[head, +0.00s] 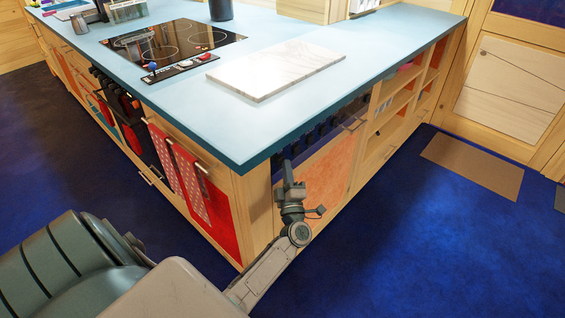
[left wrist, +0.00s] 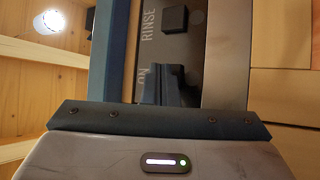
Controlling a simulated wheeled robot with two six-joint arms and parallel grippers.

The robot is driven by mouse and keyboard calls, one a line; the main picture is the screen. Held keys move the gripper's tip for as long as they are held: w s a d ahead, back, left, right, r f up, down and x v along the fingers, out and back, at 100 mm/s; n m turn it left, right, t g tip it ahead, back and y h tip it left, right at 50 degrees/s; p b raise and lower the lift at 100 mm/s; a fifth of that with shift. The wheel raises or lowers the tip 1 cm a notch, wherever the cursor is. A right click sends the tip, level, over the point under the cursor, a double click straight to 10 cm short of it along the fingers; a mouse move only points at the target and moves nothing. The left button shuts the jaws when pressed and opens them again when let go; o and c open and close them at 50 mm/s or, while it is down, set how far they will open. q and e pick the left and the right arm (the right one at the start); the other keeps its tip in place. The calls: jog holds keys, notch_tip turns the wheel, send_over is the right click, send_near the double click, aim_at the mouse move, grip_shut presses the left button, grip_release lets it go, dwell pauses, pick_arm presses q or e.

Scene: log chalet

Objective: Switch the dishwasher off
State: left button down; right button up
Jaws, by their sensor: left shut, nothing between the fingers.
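The dishwasher (head: 327,172) appears to be the unit with an orange front under the counter, just right of the counter corner. A black square button (left wrist: 175,19) sits beside RINSE. My left gripper (head: 287,168) points up at the near end of the strip, below the counter edge. Its fingers (left wrist: 166,84) are shut and empty beside the word ON and hide what lies there. Contact with the panel cannot be told. My right gripper is out of view.
The blue countertop (head: 350,82) overhangs the strip closely above my left gripper. It bears a marble board (head: 277,71) and a cooktop (head: 170,45). Red-fronted units (head: 222,208) stand left of the corner. The blue floor (head: 430,240) at right is clear up to a brown mat (head: 472,166).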

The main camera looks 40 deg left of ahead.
pick_arm(q)
jog(key=shift+d, duration=0.7)
jog(key=d, duration=0.6)
jog(key=shift+s, duration=0.3)
dwell(0.9)
